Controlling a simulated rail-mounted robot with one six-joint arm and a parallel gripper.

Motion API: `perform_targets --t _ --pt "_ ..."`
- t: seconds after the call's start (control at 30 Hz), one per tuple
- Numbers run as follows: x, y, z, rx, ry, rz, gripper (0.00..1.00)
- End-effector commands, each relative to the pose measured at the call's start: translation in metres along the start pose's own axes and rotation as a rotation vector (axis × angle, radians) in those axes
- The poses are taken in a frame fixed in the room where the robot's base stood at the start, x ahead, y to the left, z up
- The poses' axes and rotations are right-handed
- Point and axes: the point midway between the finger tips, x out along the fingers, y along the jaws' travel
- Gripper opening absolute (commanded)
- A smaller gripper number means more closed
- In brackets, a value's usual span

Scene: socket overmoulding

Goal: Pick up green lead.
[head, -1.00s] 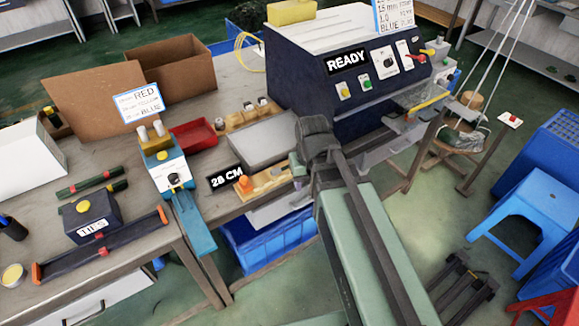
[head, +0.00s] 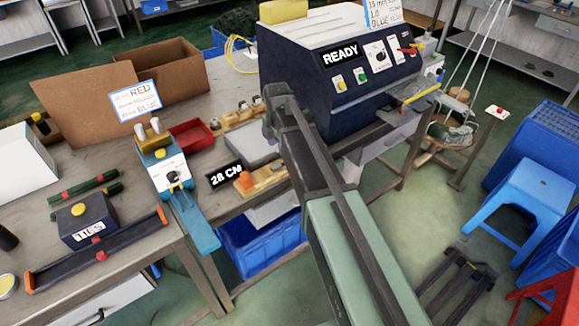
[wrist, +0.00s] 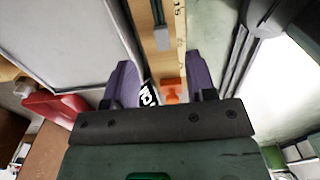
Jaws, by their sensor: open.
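I cannot single out a green lead with certainty in either view. Two dark green rods (head: 84,189) with red marks lie on the left of the bench in the head view. A grey-green bundle (head: 452,134) lies in a hanging pan at the right. My gripper (wrist: 160,82) is open in the wrist view, its two purple fingers apart with nothing held between them. Past the fingers are a wooden board with an orange clip (wrist: 170,91) and part of a black-and-white sign.
The dark blue READY machine (head: 335,65) stands behind my arm. The 28 CM sign (head: 226,175), a red tray (head: 190,136), a small blue-and-white device (head: 168,170) and the TIES box (head: 88,226) crowd the bench. A blue stool (head: 530,190) stands on the floor at the right.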

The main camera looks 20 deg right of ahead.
Motion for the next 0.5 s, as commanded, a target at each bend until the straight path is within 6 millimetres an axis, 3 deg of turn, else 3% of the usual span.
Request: perform_targets --t 0.03,0.27,0.5 --pt "0.022 0.0 0.0 0.0 0.0 0.0 0.51" --pt "0.028 0.0 0.0 0.001 0.0 0.0 0.51" --pt "0.073 -0.001 0.0 0.001 0.0 0.0 0.51"
